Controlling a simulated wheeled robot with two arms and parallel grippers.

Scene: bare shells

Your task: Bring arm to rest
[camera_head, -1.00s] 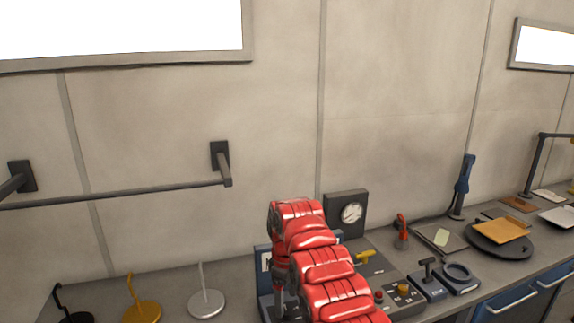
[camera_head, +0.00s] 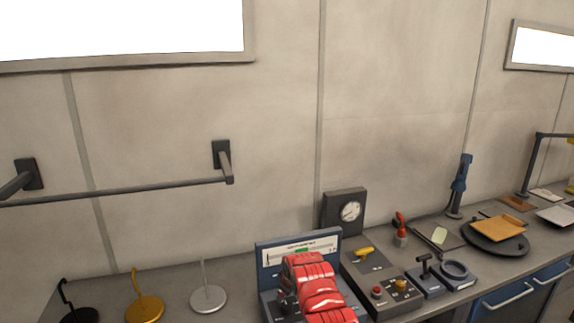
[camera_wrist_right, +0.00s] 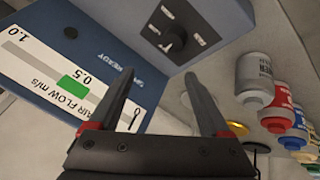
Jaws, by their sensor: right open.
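My right arm (camera_head: 318,295), with red shells, comes up from the bottom edge in the head view, in front of a blue air-flow panel (camera_head: 265,257). Its fingers cannot be made out there. In the right wrist view my right gripper (camera_wrist_right: 158,75) is open, with nothing between its dark fingers. The panel (camera_wrist_right: 75,35) shows close by there, with a white scale and a green bar, and a dark knob (camera_wrist_right: 176,40) sits on its grey-blue face beyond the fingertips. My left gripper is not in view.
A gauge box (camera_head: 345,212) stands behind a control box (camera_head: 372,275) with a yellow handle and buttons. Hooked stands, such as the yellow one (camera_head: 145,308), are at left. A wall rail (camera_head: 120,191) runs above. Several small containers, one red (camera_wrist_right: 277,115), show in the wrist view.

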